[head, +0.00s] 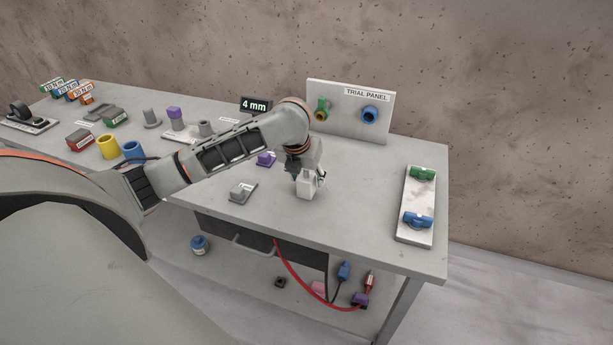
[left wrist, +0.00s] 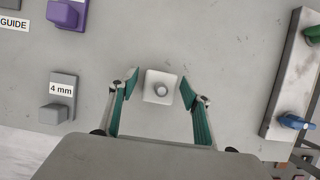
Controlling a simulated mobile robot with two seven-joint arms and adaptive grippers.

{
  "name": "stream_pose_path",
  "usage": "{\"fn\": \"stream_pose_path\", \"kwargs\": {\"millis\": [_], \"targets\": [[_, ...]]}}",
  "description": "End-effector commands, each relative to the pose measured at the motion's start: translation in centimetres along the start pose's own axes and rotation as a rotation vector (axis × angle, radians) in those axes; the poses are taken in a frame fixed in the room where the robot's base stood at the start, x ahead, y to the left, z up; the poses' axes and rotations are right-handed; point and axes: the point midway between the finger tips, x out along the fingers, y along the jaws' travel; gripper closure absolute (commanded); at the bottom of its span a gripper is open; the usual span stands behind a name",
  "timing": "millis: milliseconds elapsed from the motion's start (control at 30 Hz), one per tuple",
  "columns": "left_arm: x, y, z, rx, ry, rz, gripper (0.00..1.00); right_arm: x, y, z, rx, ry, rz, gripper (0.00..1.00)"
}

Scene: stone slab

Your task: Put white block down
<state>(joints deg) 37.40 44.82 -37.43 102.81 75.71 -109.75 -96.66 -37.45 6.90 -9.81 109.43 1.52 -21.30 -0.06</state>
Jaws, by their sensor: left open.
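The white block (head: 306,187) stands upright on the grey bench top (head: 345,215), right of its middle. In the left wrist view the white block (left wrist: 161,87) shows from above, with a round knob on its top. My left gripper (head: 309,184) is directly over it. In the left wrist view my left gripper (left wrist: 158,88) is open, with one finger on each side of the block and a visible gap at both sides. My right gripper is in neither view.
A grey 4 mm block (left wrist: 58,98) and a purple block (left wrist: 66,14) lie left of the white block. A plate (head: 412,228) with green and blue parts is at the right. The trial panel (head: 349,92) stands behind. Bare bench top lies between block and plate.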

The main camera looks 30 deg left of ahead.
Motion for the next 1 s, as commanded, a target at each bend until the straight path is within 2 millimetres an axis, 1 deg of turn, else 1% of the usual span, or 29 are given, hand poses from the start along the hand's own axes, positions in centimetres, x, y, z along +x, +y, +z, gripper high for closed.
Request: {"fn": "stream_pose_path", "kwargs": {"millis": [133,267,500,600,700,833,1000], "targets": [[-0.5,0.0,0.1,0.001,-0.002,0.0,0.52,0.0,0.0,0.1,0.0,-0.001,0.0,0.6],[-2.1,0.0,0.2,0.002,-0.005,-0.001,0.52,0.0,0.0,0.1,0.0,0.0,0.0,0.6],[-7.1,0.0,0.3,0.003,-0.007,0.0,0.52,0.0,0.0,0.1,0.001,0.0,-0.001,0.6],[-9.0,0.0,0.2,0.002,-0.006,0.0,0.52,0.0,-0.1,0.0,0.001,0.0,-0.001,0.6],[-10.4,0.0,0.2,0.003,-0.005,0.001,0.52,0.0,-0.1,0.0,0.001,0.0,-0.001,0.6],[-11.6,0.0,0.1,0.002,-0.002,0.001,0.52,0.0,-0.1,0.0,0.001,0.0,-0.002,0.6],[-12.2,0.0,0.0,0.001,0.0,0.0,0.52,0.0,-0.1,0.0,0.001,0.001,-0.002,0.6]]}}
